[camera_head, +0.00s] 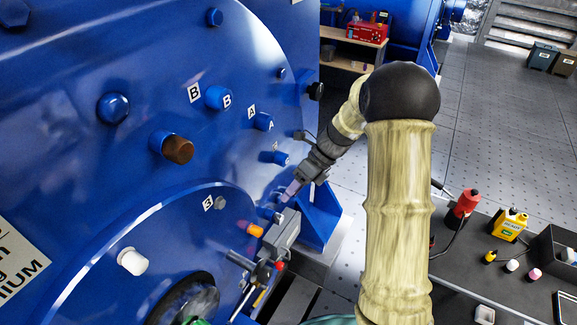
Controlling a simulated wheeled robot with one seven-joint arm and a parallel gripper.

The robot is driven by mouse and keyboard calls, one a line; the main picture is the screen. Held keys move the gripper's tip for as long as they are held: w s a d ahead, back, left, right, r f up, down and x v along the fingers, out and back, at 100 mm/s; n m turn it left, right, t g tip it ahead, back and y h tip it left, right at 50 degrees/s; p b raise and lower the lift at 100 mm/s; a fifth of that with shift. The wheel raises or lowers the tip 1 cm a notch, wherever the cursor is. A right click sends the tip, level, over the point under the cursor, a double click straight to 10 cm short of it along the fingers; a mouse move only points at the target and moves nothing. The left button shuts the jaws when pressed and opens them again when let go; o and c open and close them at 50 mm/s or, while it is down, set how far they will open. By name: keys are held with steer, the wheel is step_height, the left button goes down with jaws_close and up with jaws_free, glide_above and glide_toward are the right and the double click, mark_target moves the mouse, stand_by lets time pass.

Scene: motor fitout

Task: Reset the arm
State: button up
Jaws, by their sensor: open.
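My arm rises in the right half of the head view and bends at a dark round joint, its forearm reaching down and left. My gripper (291,190) is at its end, close to the lower right part of the blue motor housing (60,110). It points toward a small blue stub and a grey block (283,232) there. The fingers are small in view, and I see nothing held between them. Whether the fingertips touch the stub cannot be told.
The housing carries labelled blue plugs (219,97), a brown plug (178,149), a white plug (132,261) and an orange plug (250,228). At right, a dark bench (470,275) holds a red tool (465,203), a yellow container (510,224) and a black box (556,252). Open floor lies behind.

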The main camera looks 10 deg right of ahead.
steer(key=s+d+r+n+t+h, duration=0.2)
steer(key=s+n, duration=0.6)
steer(key=n, duration=0.5)
steer(key=s+d+r+n+t+h, duration=0.2)
steer(key=s+n+h, duration=0.3)
steer(key=s+n, duration=0.4)
steer(key=shift+d+n, duration=0.75)
steer(key=shift+n, duration=1.35)
